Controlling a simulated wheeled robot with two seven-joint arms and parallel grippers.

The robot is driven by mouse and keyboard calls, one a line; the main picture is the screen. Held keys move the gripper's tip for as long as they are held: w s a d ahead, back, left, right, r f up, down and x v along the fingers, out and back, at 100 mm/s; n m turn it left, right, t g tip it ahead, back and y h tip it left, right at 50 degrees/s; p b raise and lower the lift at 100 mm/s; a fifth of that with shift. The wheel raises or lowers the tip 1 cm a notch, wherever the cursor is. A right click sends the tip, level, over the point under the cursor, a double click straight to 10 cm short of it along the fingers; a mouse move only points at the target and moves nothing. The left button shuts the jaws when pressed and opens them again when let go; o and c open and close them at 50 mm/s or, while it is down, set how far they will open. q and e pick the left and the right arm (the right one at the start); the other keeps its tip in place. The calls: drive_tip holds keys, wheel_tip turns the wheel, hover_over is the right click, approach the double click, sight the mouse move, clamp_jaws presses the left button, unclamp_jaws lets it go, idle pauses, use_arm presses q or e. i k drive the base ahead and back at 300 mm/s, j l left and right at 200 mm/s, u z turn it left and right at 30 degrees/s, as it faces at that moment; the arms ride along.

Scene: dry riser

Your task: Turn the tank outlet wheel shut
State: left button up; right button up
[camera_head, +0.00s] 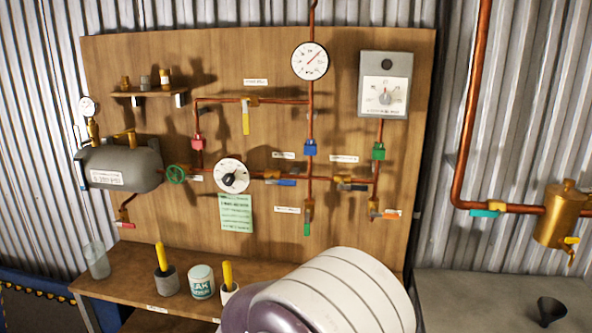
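The tank outlet wheel is a small green handwheel (175,174) on the copper pipe just right of the grey tank (122,167). The tank is mounted on the left of the wooden board (250,60). Nothing covers the wheel, but its turn position cannot be read at this size. A large white and purple rounded part, apparently a link of my arm, fills the bottom middle. Neither of my grippers shows, so nothing is seen touching the wheel.
A round dial (232,176) and several coloured valve levers sit right of the wheel. A shelf (130,288) below holds a tin (201,282) and yellow-handled items. A small shelf (147,93) juts out above the tank. A grey bench (480,300) stands right.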

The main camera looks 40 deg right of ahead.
sight(176, 173)
drive_tip(key=l+z, duration=0.1)
drive_tip(key=z, duration=0.7)
